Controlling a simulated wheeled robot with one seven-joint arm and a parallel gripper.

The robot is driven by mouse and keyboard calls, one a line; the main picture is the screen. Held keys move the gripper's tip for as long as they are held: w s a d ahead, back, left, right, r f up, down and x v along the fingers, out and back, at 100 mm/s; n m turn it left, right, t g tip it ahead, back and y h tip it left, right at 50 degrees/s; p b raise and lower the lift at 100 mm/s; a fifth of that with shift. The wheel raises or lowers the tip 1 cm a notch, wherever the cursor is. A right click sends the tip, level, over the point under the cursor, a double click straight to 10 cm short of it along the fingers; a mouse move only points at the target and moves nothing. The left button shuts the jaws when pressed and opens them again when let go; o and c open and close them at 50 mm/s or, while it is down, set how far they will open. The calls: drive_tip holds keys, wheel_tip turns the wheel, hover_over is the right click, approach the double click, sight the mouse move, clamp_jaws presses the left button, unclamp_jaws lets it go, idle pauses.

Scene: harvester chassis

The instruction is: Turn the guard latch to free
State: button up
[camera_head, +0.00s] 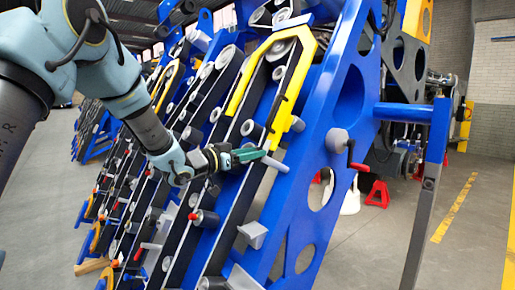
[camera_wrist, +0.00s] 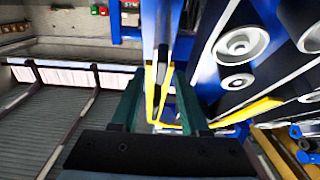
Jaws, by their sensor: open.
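A yellow guard (camera_head: 250,75) arches over belts and pulleys on the blue harvester side. A thin black bar (camera_head: 290,88) runs along its right leg. I cannot tell for sure which part is the guard latch; a light grey tab (camera_head: 276,164) sticks out near the guard's lower end, close to my fingertips. My gripper (camera_head: 262,154), with green fingers, is at that lower end. In the wrist view my gripper (camera_wrist: 160,92) is open, with yellow and dark parts (camera_wrist: 162,65) visible between its fingers. Contact cannot be made out.
A grey block with a red-handled crank (camera_head: 350,155) sits on the blue plate to the right. A blue arm on a post (camera_head: 410,113) juts out further right. Grey rollers and pegs (camera_head: 205,217) protrude below and left of my gripper. Open floor (camera_head: 475,235) lies at right.

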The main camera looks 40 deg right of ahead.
drive_tip(key=shift+d, duration=1)
clamp_jaws()
